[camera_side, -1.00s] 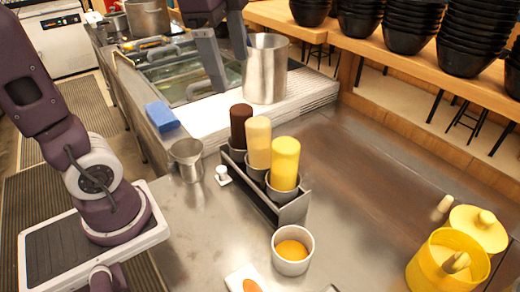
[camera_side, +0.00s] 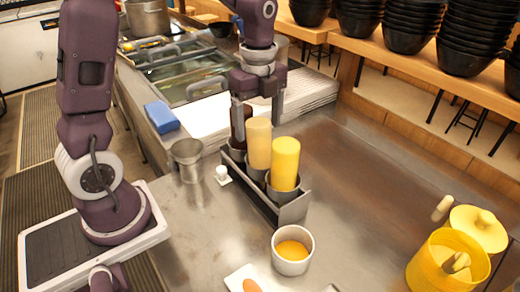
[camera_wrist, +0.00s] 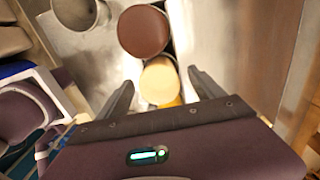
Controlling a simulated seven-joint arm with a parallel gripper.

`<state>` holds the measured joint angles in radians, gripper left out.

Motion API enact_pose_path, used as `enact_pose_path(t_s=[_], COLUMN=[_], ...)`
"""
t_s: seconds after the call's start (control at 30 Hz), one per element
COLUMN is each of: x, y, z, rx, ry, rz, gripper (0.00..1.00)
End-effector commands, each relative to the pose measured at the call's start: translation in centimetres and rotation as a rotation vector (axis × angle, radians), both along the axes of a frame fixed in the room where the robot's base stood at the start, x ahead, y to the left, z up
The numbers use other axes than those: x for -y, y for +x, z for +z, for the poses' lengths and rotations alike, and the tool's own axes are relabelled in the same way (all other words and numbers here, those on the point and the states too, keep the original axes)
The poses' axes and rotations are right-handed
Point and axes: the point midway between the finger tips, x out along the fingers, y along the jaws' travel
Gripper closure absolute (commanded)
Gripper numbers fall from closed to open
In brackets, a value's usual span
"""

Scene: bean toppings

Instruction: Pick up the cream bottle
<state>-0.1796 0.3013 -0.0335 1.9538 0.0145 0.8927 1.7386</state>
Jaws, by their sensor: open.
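The cream bottle (camera_side: 258,146) stands upright in the middle slot of a metal rack (camera_side: 262,203), between a dark brown bottle (camera_side: 237,128) and a yellow bottle (camera_side: 284,163). My gripper (camera_side: 258,123) points down at the top of the cream bottle, one finger on each side of it. In the wrist view, the open fingers (camera_wrist: 160,78) straddle the cream bottle top (camera_wrist: 160,82), with the brown bottle (camera_wrist: 143,31) above it in the picture. The yellow bottle is mostly hidden there. The brown bottle is partly hidden by a finger in the side view.
A metal cup (camera_side: 187,159) and a small white object (camera_side: 222,175) stand left of the rack. A bowl of orange sauce (camera_side: 292,251) is in front. A yellow container (camera_side: 447,263) is at the right. The steel counter right of the rack is clear.

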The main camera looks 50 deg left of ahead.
Motion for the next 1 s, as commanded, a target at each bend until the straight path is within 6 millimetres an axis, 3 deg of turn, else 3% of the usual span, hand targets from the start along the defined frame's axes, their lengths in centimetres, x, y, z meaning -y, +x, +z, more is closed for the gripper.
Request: enact_pose_path(t_s=[0.23, 0.5, 0.53, 0.7, 1.0], x=[0.5, 0.5, 0.5, 0.5, 0.5], y=[-0.3, -0.2, -0.2, -0.2, -0.2], z=[-4.4, -5.1, -5.1, -5.1, -5.0], rx=[-0.005, 0.0, 0.0, 0.0, 0.0], ry=[-0.001, 0.0, 0.0, 0.0, 0.0], rz=[0.001, 0.001, 0.001, 0.001, 0.001], gripper=[0.23, 0.23, 0.25, 0.58, 0.6])
